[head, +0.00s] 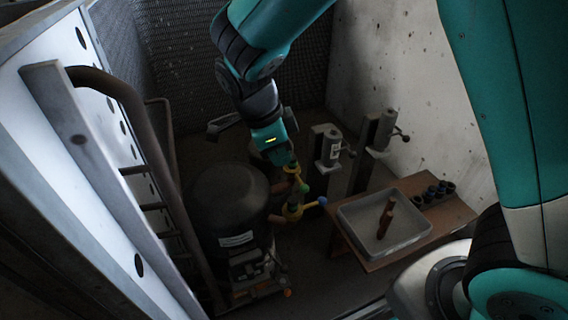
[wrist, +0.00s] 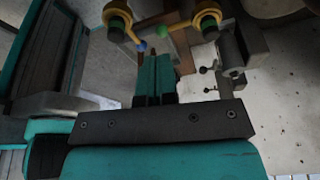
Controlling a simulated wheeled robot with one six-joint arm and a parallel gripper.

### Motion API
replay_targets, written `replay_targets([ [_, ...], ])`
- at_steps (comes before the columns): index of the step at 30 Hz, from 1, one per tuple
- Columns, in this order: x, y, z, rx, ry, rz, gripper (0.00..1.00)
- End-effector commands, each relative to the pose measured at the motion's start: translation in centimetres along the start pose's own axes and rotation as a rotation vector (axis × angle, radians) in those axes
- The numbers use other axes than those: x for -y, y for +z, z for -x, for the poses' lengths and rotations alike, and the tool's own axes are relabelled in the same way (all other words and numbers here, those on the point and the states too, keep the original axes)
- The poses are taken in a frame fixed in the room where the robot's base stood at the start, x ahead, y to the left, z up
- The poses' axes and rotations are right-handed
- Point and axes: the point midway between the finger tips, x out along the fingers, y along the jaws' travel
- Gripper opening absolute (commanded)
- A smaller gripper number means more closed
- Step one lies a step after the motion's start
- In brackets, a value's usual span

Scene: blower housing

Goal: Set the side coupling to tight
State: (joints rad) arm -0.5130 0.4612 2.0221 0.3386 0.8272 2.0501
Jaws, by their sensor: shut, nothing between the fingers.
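Two yellow couplings sit on copper-coloured pipe stubs beside a dark tank. The one with a blue-tipped lever (head: 292,213) is nearer the head camera; the one with a green-tipped lever (head: 293,170) is farther back, by my gripper (head: 284,158). In the wrist view the blue-tipped coupling (wrist: 118,18) is at top left and the green-tipped coupling (wrist: 208,18) at top right. Their levers angle toward each other, beyond my gripper's fingertips (wrist: 153,58). The fingers are together and empty. I cannot tell which coupling is the side one, nor whether the fingers touch a lever.
The dark tank (head: 230,205) stands left of the couplings. Two grey cylinders on brackets (head: 328,145) (head: 381,130) stand behind right. A wooden table (head: 452,213) holds a grey tray (head: 350,225) with a reddish-brown part (head: 387,217). A railed panel (head: 100,165) lines the left.

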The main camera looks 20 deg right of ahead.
Motion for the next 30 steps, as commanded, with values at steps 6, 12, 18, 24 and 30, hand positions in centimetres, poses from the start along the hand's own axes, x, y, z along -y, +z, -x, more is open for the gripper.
replay_targets([
  [6,-0.1,0.1,-4.6,-0.002,0.004,0.000,0.00],
  [12,-0.1,0.0,-7.4,-0.001,0.003,0.000,0.00],
  [18,0.0,0.0,-8.4,0.000,0.001,0.001,0.00],
  [24,0.0,0.0,-8.4,0.000,0.001,0.001,0.00],
  [30,-0.1,0.0,-8.3,0.000,-0.001,0.006,0.00],
])
